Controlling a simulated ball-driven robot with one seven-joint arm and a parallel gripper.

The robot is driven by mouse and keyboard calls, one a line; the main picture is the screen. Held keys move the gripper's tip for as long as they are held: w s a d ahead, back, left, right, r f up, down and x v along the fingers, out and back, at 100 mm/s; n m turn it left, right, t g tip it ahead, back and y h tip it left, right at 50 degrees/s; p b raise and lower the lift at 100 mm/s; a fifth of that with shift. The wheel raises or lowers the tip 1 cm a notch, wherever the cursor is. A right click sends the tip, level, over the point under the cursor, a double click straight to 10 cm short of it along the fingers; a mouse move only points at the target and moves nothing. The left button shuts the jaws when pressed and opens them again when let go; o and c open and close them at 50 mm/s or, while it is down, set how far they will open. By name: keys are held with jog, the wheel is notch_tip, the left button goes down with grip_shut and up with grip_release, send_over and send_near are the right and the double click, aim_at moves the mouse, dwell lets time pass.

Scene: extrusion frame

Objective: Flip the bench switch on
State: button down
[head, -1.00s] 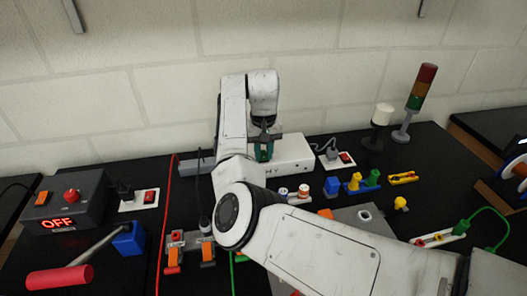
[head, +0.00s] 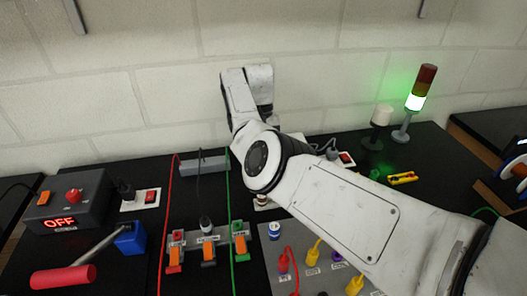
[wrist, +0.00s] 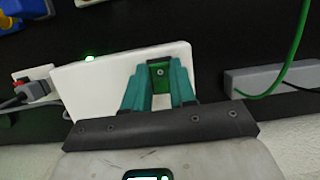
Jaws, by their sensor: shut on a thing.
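A white box (wrist: 110,75), the bench switch housing, fills the middle of the wrist view, and a small green light (wrist: 89,58) glows at its edge. My gripper (wrist: 161,68) has teal fingers that reach over the box and are shut on a small green piece (wrist: 160,78) between them. It seems to be the switch lever, but the fingers cover most of it. In the head view my own arm hides the gripper and nearly all of the box. The signal tower (head: 415,102) at the back right has its green lamp lit.
A grey power strip (head: 205,164) lies left of my arm, with red and green cables hanging nearby. Orange-levered clamps (head: 208,250) stand in front.

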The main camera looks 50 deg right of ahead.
jog(key=shift+w+r, duration=0.1)
jog(key=c, duration=0.9)
grip_release()
jog(key=b+v, duration=0.1)
jog(key=v, duration=0.9)
jog(key=shift+r, duration=0.3)
